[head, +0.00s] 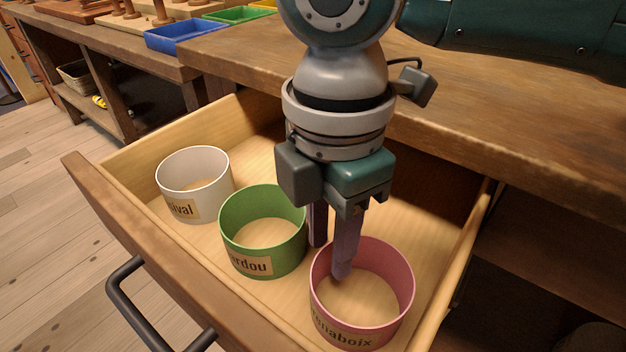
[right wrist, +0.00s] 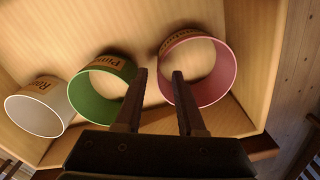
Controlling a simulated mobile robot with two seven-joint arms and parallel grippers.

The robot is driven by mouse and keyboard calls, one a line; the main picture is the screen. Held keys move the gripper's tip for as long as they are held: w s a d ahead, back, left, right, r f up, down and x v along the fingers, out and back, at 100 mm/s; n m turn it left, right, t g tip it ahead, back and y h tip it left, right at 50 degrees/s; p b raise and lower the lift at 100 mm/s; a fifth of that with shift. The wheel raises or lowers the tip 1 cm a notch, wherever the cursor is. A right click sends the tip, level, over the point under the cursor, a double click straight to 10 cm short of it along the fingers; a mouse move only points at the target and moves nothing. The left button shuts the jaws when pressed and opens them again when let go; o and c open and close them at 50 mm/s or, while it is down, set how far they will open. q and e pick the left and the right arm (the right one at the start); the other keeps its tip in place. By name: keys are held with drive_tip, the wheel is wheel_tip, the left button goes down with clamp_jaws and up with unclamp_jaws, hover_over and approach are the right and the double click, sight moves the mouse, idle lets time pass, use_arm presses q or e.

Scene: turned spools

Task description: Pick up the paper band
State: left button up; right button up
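Three round open bands stand in a pulled-out wooden drawer: a white one (head: 195,168), a green one (head: 262,265) and a pink one (head: 395,290). Each has a tan printed label; I cannot tell which is the paper band meant. My right gripper (head: 330,262) points down at the pink band's left side. Its fingers are apart with nothing gripped. In the right wrist view, the gripper (right wrist: 159,73) has one finger at the pink band's (right wrist: 231,68) near wall, apparently inside it, and the other in the gap beside the green band (right wrist: 84,104). My left gripper is not in view.
The drawer's front wall (head: 130,225) has a dark handle (head: 150,310). The workbench top (head: 450,90) overhangs the back of the drawer. Blue (head: 185,36) and green (head: 238,15) trays stand at the back left. The drawer floor behind the bands is bare.

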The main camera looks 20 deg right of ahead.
drive_tip(key=shift+f, duration=0.9)
drive_tip(key=shift+r, duration=0.1)
clamp_jaws()
